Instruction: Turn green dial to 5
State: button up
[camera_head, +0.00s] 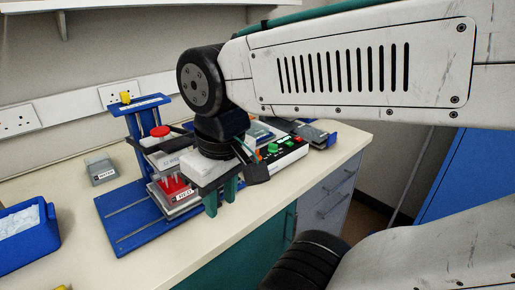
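A round green dial (272,148) sits on the control box (284,155), a black-topped unit with a white front, right of the picture's middle. My gripper (221,200) hangs to the left of the box, nearer the camera and apart from the dial. Its two teal fingers point down with a gap between them, and I see nothing held. The dial's marks and pointer are too small to read.
A grey block (100,169), a blue bin (28,240) and a grey device (313,134) are also on the bench. The bench's front edge (225,245) is close below my gripper.

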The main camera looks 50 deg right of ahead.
aim_at(273, 147)
jog(key=z, duration=1.1)
